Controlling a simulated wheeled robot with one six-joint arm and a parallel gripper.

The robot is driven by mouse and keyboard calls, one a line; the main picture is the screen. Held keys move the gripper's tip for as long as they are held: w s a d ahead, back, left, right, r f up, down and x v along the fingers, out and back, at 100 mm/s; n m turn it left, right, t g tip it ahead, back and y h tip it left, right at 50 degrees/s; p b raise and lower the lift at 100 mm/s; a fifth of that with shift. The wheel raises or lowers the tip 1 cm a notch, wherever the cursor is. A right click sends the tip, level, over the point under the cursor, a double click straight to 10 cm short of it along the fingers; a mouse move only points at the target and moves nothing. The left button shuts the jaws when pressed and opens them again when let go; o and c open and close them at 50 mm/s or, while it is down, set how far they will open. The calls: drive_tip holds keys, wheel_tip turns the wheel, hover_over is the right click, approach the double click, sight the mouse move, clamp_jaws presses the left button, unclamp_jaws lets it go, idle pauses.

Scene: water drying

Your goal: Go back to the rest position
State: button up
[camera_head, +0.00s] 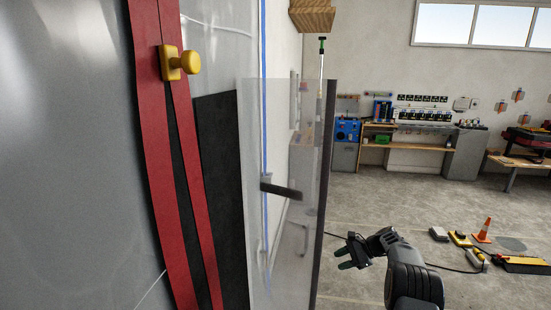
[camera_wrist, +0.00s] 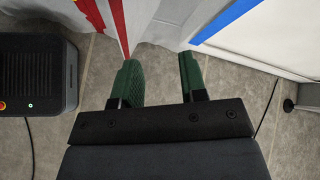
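My gripper (camera_head: 346,251) is at the lower right of the head view, with the dark arm behind it. It is to the right of the translucent door panel (camera_head: 285,140) and apart from it. In the wrist view my gripper (camera_wrist: 160,72) shows two green fingers with a clear gap between them. Nothing is between the fingers; grey floor tiles show through the gap. The fingers point toward a white surface with a red strip (camera_wrist: 120,25) and a blue strip (camera_wrist: 222,20).
A black box (camera_wrist: 38,75) stands on the floor at the left of the wrist view. An orange cone (camera_head: 483,231) and a workbench (camera_head: 405,145) are further right. Open floor lies between.

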drive_tip(key=s+a+r+n+h, duration=0.2)
drive_tip(key=s+r+n, duration=0.3)
drive_tip(key=s, duration=0.6)
drive_tip(key=s+a+r+n+t+h, duration=0.1)
drive_tip(key=s+a+r+n+h, duration=0.2)
drive_tip(key=s, duration=0.9)
drive_tip(key=s+a+r+n+t+h, duration=0.1)
drive_tip(key=s+a+r+n+h, duration=0.2)
drive_tip(key=s, duration=0.8)
wheel_tip(320, 180, up, 5)
drive_tip(key=n+h, duration=0.2)
drive_tip(key=n, duration=0.2)
drive_tip(key=shift+s+h, duration=0.4)
drive_tip(key=shift+d, duration=0.1)
